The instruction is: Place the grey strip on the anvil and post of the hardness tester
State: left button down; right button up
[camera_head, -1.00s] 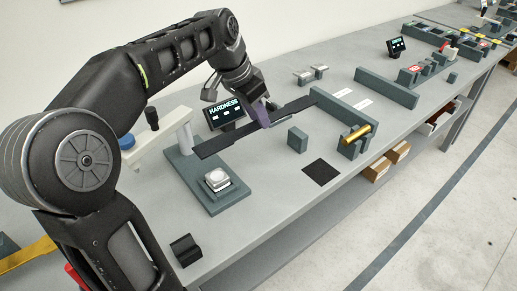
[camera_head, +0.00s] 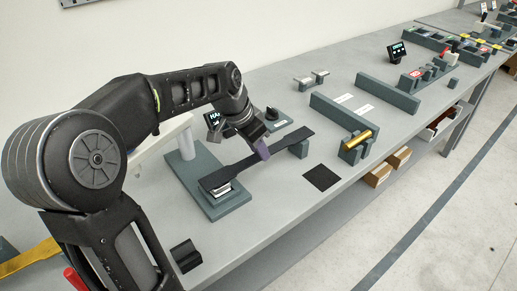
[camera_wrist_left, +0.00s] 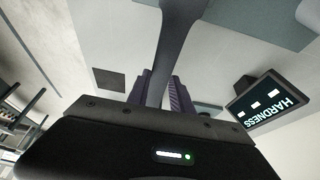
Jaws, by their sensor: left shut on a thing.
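My left gripper (camera_head: 262,150) is shut on the dark grey strip (camera_head: 236,170), gripping it near its middle. The strip's near left end lies over the anvil (camera_head: 222,191) on the base of the hardness tester (camera_head: 205,160), mostly covering the anvil. Its far right end is just above or at the top of the small grey post (camera_head: 298,149). I cannot tell whether it touches either support. In the left wrist view the strip (camera_wrist_left: 178,25) runs up from between the gripper fingers (camera_wrist_left: 160,90). My right gripper is not in view.
The tester's display (camera_head: 214,119) is partly hidden behind my left arm; it also shows in the left wrist view (camera_wrist_left: 268,104). A black square (camera_head: 321,178) lies right of the post. A brass cylinder (camera_head: 357,138) sits on a grey holder.

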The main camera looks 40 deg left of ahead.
pick_arm(q)
jog(key=shift+f, duration=0.1)
jog(key=shift+f, duration=0.15)
jog(key=c, duration=1.1)
grip_release()
jog(key=v, duration=1.2)
